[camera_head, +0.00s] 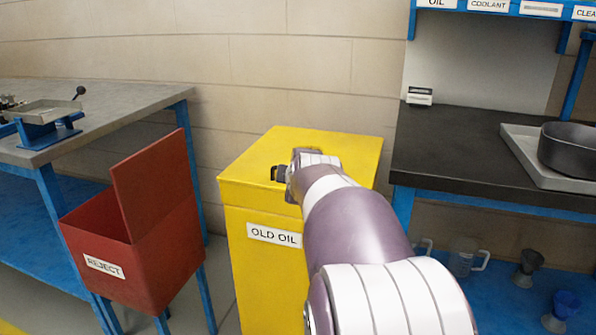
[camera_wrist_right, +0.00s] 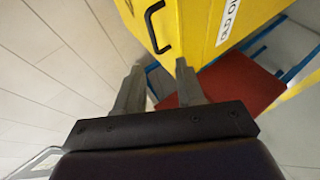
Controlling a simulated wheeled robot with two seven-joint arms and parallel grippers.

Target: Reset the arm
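My right arm reaches in from the lower right in the head view, its wrist in front of the top of the yellow OLD OIL bin (camera_head: 262,158). In the head view the fingers cannot be made out clearly. In the right wrist view my right gripper (camera_wrist_right: 160,66) has its two grey fingers spread apart, with nothing between them. The yellow bin (camera_wrist_right: 205,20) and its black handle (camera_wrist_right: 158,28) lie beyond the fingertips. I cannot tell the exact gap to the handle. My left gripper is in neither view.
A red REJECT box (camera_head: 107,250) with a raised lid stands left of the bin, near a grey-topped bench (camera_head: 115,105). A black-topped bench (camera_head: 450,150) on the right holds a grey tray (camera_head: 535,165) with a dark pan (camera_head: 570,150). Jugs and funnels stand on its lower shelf.

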